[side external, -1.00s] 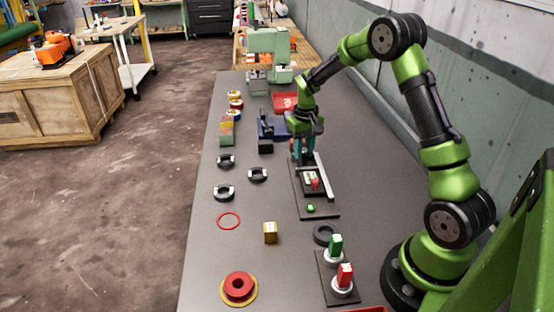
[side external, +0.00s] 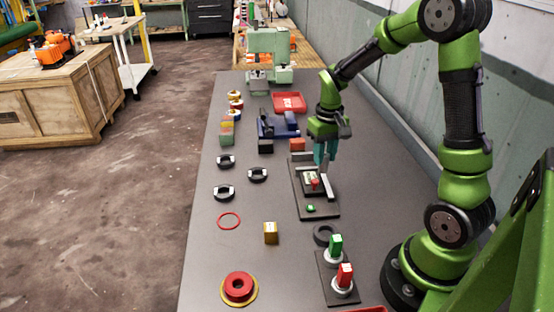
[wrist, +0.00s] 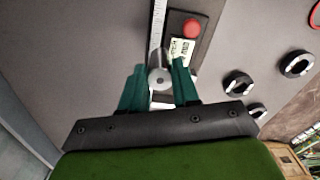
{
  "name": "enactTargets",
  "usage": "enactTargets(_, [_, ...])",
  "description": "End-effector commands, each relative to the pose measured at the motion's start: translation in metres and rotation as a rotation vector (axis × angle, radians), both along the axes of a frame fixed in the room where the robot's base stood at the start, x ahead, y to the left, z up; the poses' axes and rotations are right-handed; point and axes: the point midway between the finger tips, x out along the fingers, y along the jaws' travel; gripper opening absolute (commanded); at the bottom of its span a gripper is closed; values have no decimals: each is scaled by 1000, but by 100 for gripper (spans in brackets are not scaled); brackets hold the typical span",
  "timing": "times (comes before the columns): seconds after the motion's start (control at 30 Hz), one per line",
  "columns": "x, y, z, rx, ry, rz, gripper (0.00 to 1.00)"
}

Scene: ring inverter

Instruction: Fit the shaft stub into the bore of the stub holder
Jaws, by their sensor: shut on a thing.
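My gripper (side external: 325,152) has its teal fingers shut on the shaft stub. In the wrist view the stub (wrist: 160,79) is a grey cylinder with a small dark mark on its round end, between the fingertips (wrist: 159,90). In the side view the fingers hide the stub. The gripper is over the far end of a dark fixture plate (side external: 302,205), which carries a pale rail (side external: 327,183), a block with a red button (side external: 315,183) and a green button (side external: 311,208). I cannot tell which part is the stub holder, and no bore shows clearly.
Several black-and-white rings (side external: 224,193) lie left of the plate. A yellow block (side external: 270,233) and a switch panel (side external: 328,275) are in front.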

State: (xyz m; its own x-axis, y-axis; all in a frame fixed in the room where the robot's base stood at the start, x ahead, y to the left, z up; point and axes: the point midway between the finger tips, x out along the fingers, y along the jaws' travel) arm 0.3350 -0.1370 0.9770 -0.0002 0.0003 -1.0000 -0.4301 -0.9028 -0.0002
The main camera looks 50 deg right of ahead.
Motion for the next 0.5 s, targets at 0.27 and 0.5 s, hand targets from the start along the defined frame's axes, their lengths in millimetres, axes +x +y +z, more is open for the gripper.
enactTargets(0.27, [-46, 19, 6, -1, -3, 0, 0])
enactTargets(0.5, [-50, 60, 20, -2, -6, 123, 0])
